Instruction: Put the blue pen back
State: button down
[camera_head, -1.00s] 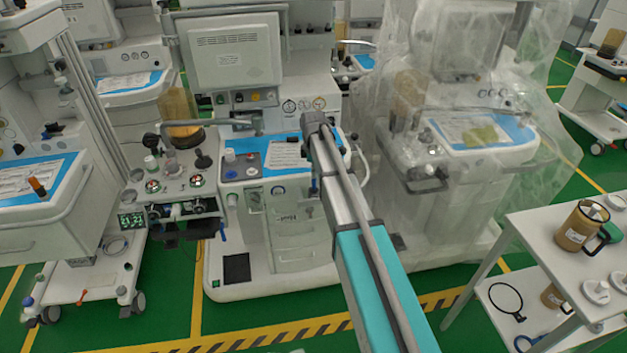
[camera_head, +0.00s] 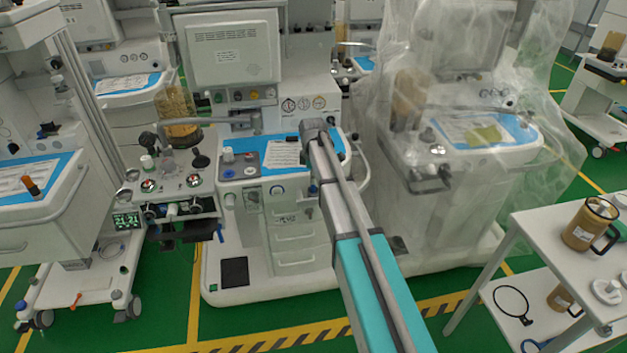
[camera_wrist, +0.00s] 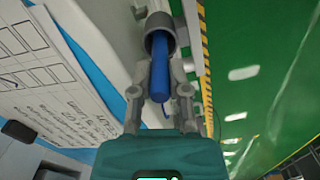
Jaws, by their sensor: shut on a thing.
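In the wrist view, the blue pen (camera_wrist: 160,82) is between the two fingers of my gripper (camera_wrist: 161,68), which are shut on it. The pen's far end lies within the mouth of a grey round holder (camera_wrist: 161,24), and its near part sticks out toward the gripper's palm. How deep it sits in the holder I cannot tell. The holder is beside the edge of the white-and-blue cart top. In the head view my arm reaches to the middle anaesthesia cart (camera_head: 290,235), and its links hide the gripper, pen and holder.
A printed sheet (camera_wrist: 45,80) lies left of my gripper in the wrist view; green floor is at right. In the head view, a plastic-covered cart (camera_head: 460,190) stands close on the right. A white table (camera_head: 545,235) with brown mugs is at lower right.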

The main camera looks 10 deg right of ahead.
jog(key=shift+f, duration=0.15)
jog(key=c, duration=0.9)
grip_release()
jog(key=shift+r, duration=0.25)
notch_tip(320, 180, up, 12)
jog(key=p, duration=1.2)
jog(key=s+m, duration=1.5)
jog(key=s, duration=1.4)
